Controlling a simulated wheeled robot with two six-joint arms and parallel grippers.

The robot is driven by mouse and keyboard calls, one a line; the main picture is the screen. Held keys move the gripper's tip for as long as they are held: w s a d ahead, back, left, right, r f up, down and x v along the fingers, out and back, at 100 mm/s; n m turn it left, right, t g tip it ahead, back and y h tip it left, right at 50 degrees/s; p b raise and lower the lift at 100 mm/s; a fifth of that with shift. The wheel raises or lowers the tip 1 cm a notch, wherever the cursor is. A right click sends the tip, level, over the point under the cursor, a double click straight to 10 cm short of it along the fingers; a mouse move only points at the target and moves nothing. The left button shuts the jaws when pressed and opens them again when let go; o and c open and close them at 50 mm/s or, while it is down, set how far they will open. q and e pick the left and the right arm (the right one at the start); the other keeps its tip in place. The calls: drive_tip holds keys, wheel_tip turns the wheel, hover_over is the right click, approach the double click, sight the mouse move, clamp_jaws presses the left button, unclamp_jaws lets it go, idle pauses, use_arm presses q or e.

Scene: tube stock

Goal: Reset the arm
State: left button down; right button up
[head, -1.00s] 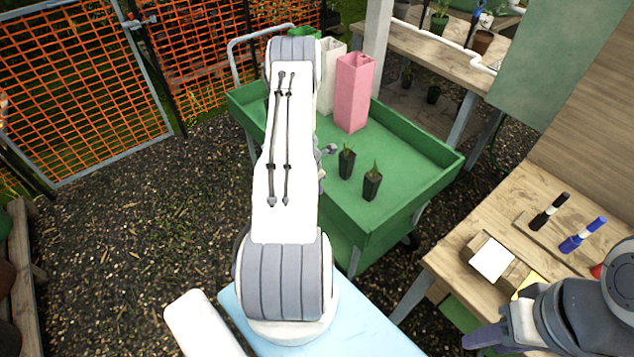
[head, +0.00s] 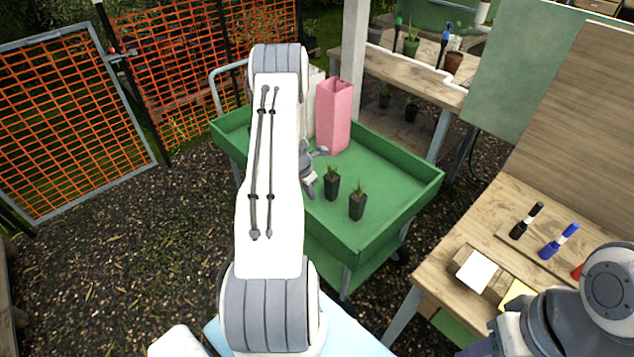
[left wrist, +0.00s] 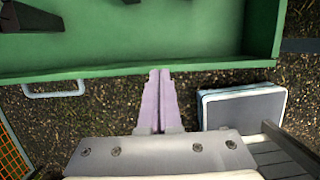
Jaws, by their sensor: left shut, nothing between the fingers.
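My left arm is white with grey bands and reaches away through the middle of the head view. Its gripper (head: 312,172) is largely hidden behind the arm, with a small grey part showing over the green cart. In the left wrist view my left gripper (left wrist: 158,74) has its two lilac fingers pressed together with nothing between them. The fingertips appear just by the rim of the green cart (left wrist: 120,72). My right arm is at the bottom right corner of the head view. Only a lilac sliver of its gripper (head: 480,348) shows at the bottom edge, so its jaws are unclear.
The green cart (head: 400,207) holds a pink tall container (head: 333,118), a partly hidden white one and two small dark plant pots (head: 331,184) (head: 357,204). A wooden bench (head: 450,262) with markers (head: 527,220) stands on the right. An orange mesh fence (head: 70,130) is at the left.

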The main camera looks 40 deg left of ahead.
use_arm(q)
drive_tip(key=shift+w+r, duration=0.1)
drive_tip(key=shift+r, duration=0.05)
